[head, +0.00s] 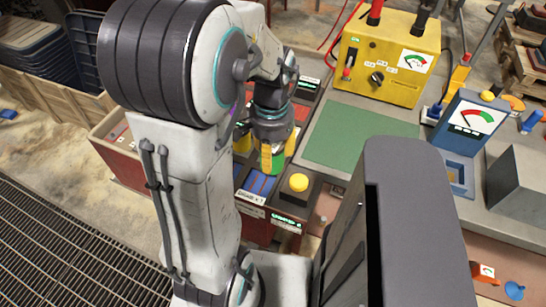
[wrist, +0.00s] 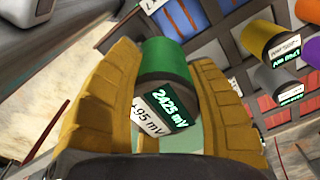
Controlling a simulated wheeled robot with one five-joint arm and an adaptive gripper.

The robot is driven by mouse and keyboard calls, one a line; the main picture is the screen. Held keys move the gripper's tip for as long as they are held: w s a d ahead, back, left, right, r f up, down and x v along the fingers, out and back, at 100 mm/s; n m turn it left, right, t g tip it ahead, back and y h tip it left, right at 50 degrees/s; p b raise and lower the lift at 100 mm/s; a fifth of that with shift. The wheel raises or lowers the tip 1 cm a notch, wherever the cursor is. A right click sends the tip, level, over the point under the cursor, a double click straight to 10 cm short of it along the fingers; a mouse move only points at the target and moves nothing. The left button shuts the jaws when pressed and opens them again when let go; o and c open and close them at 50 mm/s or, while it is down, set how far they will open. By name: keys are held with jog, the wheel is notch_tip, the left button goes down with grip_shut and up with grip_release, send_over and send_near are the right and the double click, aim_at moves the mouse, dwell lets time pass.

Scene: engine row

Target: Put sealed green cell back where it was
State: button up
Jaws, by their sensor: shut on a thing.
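My gripper (head: 277,156) has yellow fingers and is shut on a green cell (wrist: 166,62). The cell sits between both fingers in the wrist view. Its end carries a lit display reading 2425 mV and a white label ending in 95 mV. In the head view only a small green part of the cell (head: 278,163) shows below my gripper. My gripper is over the red-sided rack (head: 118,163), near a compartment with a blue floor (head: 258,182). I cannot tell how far the cell is above the rack.
A yellow-topped cell (head: 299,182) stands right of the blue compartment. A green mat (head: 365,137) is clear. A yellow tester (head: 388,65) and blue meter (head: 468,118) stand beyond.

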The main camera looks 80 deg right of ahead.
jog(key=shift+w+n, duration=0.2)
jog(key=shift+n, duration=0.2)
jog(key=shift+d, duration=0.1)
jog(key=d+f, duration=0.2)
jog(key=d, duration=0.1)
jog(key=d+f+p, duration=0.1)
jog(key=d+f, duration=0.1)
jog(key=d, duration=0.2)
jog(key=w+d+f+p, duration=0.1)
jog(key=d+f, duration=0.2)
jog(key=d, duration=0.1)
jog(key=shift+d, duration=0.1)
jog(key=shift+f, duration=1.95)
jog(key=shift+f, duration=0.2)
jog(key=o, duration=1.2)
